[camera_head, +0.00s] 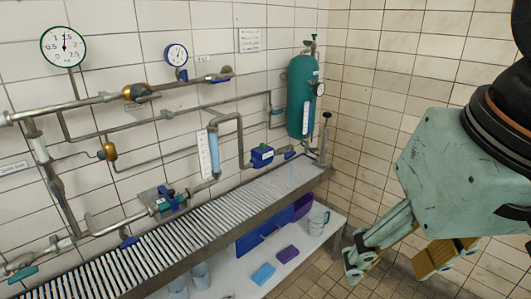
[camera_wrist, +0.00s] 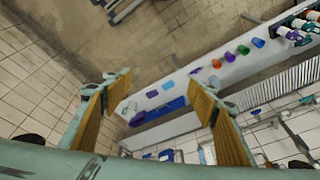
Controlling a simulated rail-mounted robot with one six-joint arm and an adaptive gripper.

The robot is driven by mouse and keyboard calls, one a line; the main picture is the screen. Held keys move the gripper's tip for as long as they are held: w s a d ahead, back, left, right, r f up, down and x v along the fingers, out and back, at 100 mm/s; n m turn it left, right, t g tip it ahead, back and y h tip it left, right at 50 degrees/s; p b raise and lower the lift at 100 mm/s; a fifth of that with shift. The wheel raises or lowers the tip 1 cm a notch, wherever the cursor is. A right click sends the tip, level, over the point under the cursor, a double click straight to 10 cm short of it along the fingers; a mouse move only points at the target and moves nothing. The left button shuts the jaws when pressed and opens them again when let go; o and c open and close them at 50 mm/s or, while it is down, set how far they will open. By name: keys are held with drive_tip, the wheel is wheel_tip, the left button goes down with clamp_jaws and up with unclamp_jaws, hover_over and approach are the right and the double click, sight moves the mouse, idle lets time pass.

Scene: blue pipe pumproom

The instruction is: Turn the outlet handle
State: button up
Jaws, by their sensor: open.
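Several small valve handles sit on the wall pipework. A blue handle (camera_head: 129,242) is on the low pipe above the slatted shelf, a teal handle (camera_head: 22,275) is at the lower left, and another blue handle (camera_head: 222,77) is on the upper pipe. I cannot tell which is the outlet handle, as the wall labels are too small to read. My gripper (camera_head: 390,272) is open and empty at the right, well away from the pipes. In the wrist view its two yellow-padded fingers (camera_wrist: 160,95) are spread apart, with the pipework beyond them at the lower right.
A slatted shelf (camera_head: 75,280) runs below the pipes. Under it a white lower shelf (camera_head: 304,247) holds cups and coloured boxes. A green gas cylinder (camera_head: 300,95) stands in the corner. Two gauges (camera_head: 64,46) are on the wall. The tiled floor (camera_head: 350,292) near my gripper looks clear.

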drive_tip(key=w+a+m+g+y, duration=0.1)
drive_tip(key=w+a+m+y, duration=0.2)
drive_tip(key=w+a, duration=0.45)
drive_tip(key=w+a+m+g+y, duration=0.2)
drive_tip(key=w+a+m+y, duration=0.15)
drive_tip(key=w, duration=0.75)
drive_tip(key=w+a+f+m+t+y, duration=0.1)
drive_tip(key=w+m+y, duration=0.15)
drive_tip(key=w, duration=0.85)
drive_tip(key=w+a+f+m+t+y, duration=0.1)
drive_tip(key=w+a+f+m+y, duration=0.15)
drive_tip(key=w, duration=0.95)
drive_tip(key=w+d+f+m+t+y+p, duration=0.1)
drive_tip(key=w+d+f+m+t, duration=0.3)
drive_tip(key=w, duration=0.7)
drive_tip(key=w+d+f+m+t+y, duration=0.1)
drive_tip(key=w+d+f+m, duration=0.2)
drive_tip(key=w+d+f, duration=0.55)
drive_tip(key=w+d+f+m+t+h, duration=0.2)
drive_tip(key=w+d+f+m+t, duration=0.4)
drive_tip(key=w+d+f, duration=0.5)
drive_tip(key=w+f+m, duration=0.1)
drive_tip(key=w, duration=0.2)
drive_tip(key=shift+w+d, duration=0.2)
drive_tip(key=shift+w, duration=0.15)
drive_tip(key=shift+w+a+m, duration=0.1)
drive_tip(key=shift+m, duration=0.15)
